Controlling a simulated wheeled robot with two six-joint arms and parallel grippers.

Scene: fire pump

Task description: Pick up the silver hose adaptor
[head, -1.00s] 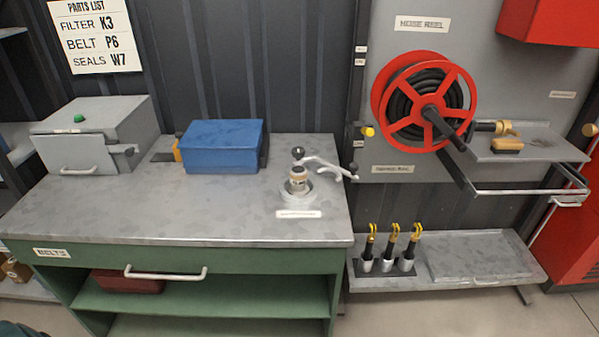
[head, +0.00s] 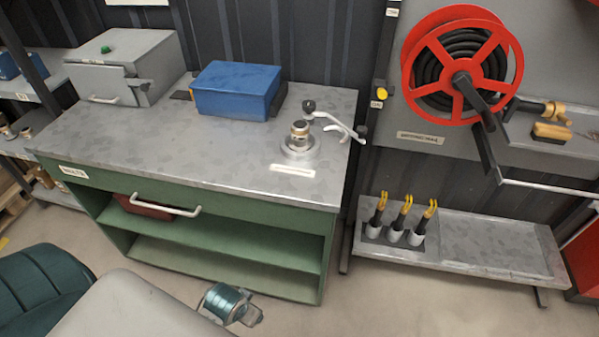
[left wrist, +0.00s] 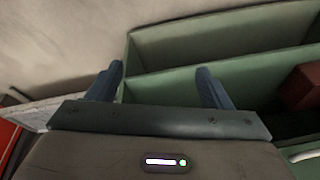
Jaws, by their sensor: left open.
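No part is plainly marked as the silver hose adaptor. In the head view, a small upright silver-and-brass fitting (head: 299,133) stands on a round silver base at the right end of the green bench's top (head: 150,130). I cannot tell whether it is the adaptor. A pale curved lever with dark knobs (head: 336,122) is beside it. In the left wrist view my left gripper (left wrist: 158,84) is open and empty, its blue fingers apart, with the bench's green shelves (left wrist: 220,45) beyond. My right gripper is in neither view.
A blue box (head: 237,92) and a grey box (head: 115,65) stand at the back of the bench. The floor before the bench is clear.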

